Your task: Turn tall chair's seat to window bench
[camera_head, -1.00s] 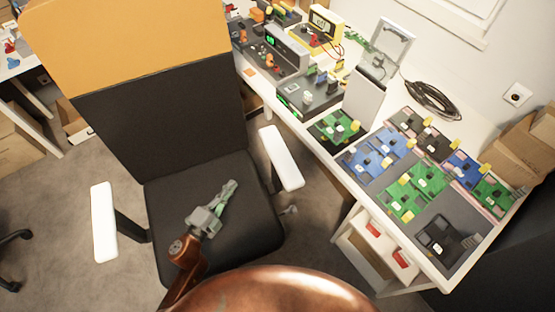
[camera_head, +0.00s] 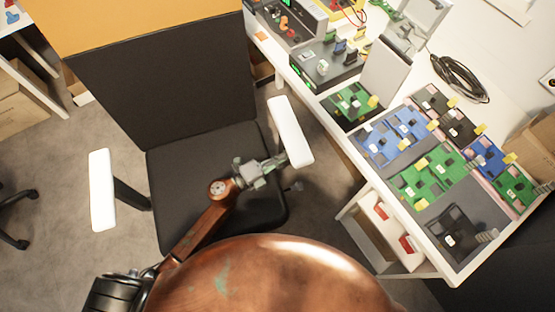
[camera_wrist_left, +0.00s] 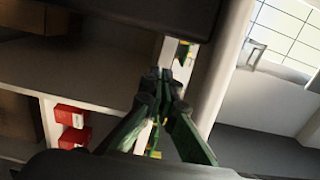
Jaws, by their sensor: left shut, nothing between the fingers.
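The back is at the top of the head view and the seat's near edge faces me. My left gripper (camera_head: 300,156) is shut and empty, beside the lower end of the right armrest; I cannot tell if it touches. Its green fingers also show together in the left wrist view (camera_wrist_left: 166,84). The window bench (camera_head: 455,270) stands to the chair's right. My right gripper is not in view.
The bench bears blue and green circuit boards (camera_head: 425,178), instruments (camera_head: 325,62) and a black cable coil (camera_head: 460,78).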

